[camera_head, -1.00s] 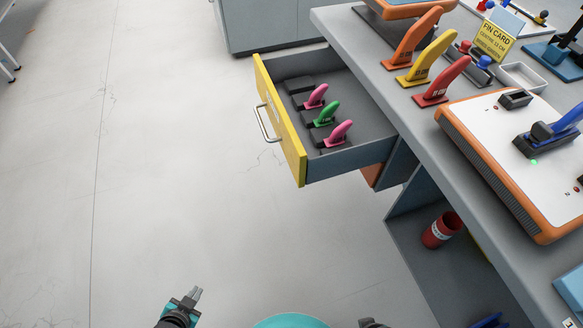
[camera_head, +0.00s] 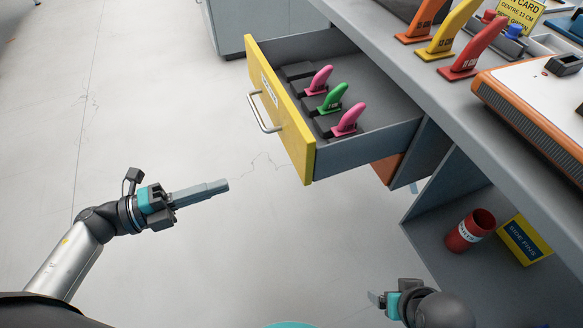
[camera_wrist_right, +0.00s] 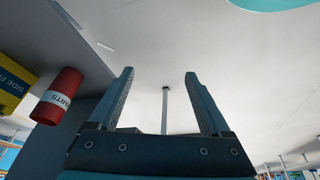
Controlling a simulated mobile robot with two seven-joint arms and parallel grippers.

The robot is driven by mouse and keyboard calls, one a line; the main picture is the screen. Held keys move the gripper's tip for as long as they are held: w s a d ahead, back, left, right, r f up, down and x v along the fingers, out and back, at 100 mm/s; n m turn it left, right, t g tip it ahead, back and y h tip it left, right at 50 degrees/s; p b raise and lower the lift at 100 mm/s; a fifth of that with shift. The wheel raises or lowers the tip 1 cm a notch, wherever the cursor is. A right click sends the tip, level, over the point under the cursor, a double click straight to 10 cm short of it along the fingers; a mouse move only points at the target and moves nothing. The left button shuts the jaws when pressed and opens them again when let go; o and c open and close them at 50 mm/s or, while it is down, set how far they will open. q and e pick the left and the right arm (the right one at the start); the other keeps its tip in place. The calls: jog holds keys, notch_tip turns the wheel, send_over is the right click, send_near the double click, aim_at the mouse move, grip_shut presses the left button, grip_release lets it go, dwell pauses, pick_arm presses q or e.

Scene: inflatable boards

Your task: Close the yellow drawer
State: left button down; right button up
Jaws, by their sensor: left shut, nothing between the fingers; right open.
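The yellow drawer (camera_head: 277,110) is pulled well out from the grey workbench, its yellow front facing left. A metal handle (camera_head: 263,114) sits on that front. Inside lie pink and green fins on dark blocks. My left gripper (camera_head: 224,185) is shut and empty, left of and below the drawer front in the head view, its fingers pointing right and clear of the handle. My right gripper (camera_head: 376,299) is low at the bottom of the head view, below the drawer. The right wrist view shows its two fingers (camera_wrist_right: 162,90) apart with nothing between them.
The workbench (camera_head: 440,95) carries orange, yellow and red fins (camera_head: 478,48) and a white-topped board with orange edges (camera_head: 540,95). The floor left of the drawer is clear.

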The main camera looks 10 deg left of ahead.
pick_arm(q)
jog(key=b, duration=0.3)
send_near(300, 162)
jog(key=x, duration=0.5)
jog(key=shift+r, duration=0.1)
jog(key=shift+x, duration=0.9)
pick_arm(e)
jog(key=shift+w+a+r+t+y, duration=0.15)
jog(key=shift+w+a+r+t, duration=0.2)
jog(key=shift+r, duration=0.45)
jog(key=shift+w+a+r+t+y, duration=0.25)
jog(key=shift+r+t, duration=0.2)
jog(key=shift+r, duration=0.3)
jog(key=shift+w+a+r+t+y, duration=0.1)
jog(key=shift+w+a+r+t, duration=0.3)
jog(key=shift+r, duration=0.4)
pick_arm(q)
jog(key=shift+d, duration=0.15)
pick_arm(e)
jog(key=shift+s, duration=0.1)
